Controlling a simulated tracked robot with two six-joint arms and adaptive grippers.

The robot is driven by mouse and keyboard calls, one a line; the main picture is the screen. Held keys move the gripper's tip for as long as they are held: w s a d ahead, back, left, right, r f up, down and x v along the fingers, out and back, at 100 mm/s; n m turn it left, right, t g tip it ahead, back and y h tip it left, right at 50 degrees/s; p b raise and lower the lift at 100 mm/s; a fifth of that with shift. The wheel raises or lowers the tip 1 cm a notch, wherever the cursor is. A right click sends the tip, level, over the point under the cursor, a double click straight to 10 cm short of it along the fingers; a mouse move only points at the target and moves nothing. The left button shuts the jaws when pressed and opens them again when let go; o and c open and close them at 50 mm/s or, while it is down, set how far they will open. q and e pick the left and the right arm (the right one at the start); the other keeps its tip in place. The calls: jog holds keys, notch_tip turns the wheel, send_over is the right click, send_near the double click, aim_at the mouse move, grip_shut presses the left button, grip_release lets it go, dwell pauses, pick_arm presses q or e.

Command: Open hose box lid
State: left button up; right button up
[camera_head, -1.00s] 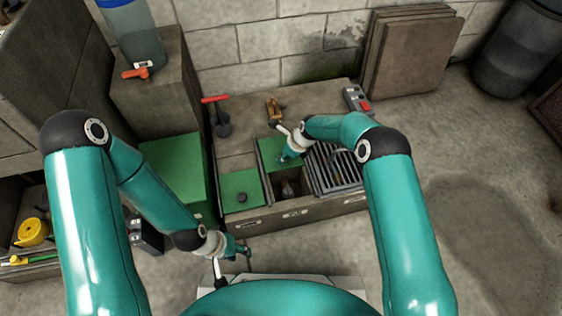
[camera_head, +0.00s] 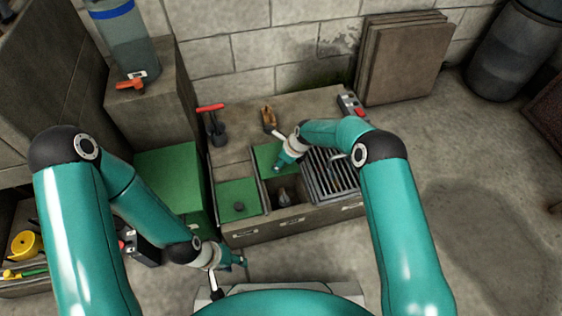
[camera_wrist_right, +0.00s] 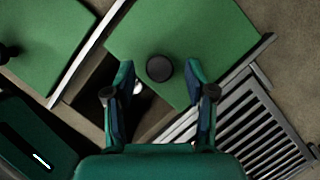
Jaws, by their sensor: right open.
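Two green lids are on the low bench unit. The left lid (camera_head: 238,201) has a dark knob and lies flat over its compartment. The second lid (camera_head: 268,156) lies behind an open dark compartment (camera_head: 287,193) with a small object inside. I cannot tell which lid is the hose box's. My right gripper (camera_head: 280,166) is over the second lid. In the right wrist view the right gripper (camera_wrist_right: 161,82) is open, and that lid's black knob (camera_wrist_right: 159,68) shows just ahead between its fingertips, not clasped. My left gripper (camera_head: 242,263) hangs low in front of the bench; its jaws are too small to read.
A slatted metal grate (camera_head: 330,172) lies right of the open compartment. A red-handled tool (camera_head: 211,109) and a yellow-brown item (camera_head: 268,117) stand at the back. A larger green-topped box (camera_head: 170,180) is at left. The floor at right is clear.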

jog(key=v, duration=1.1)
jog(key=shift+d, duration=0.1)
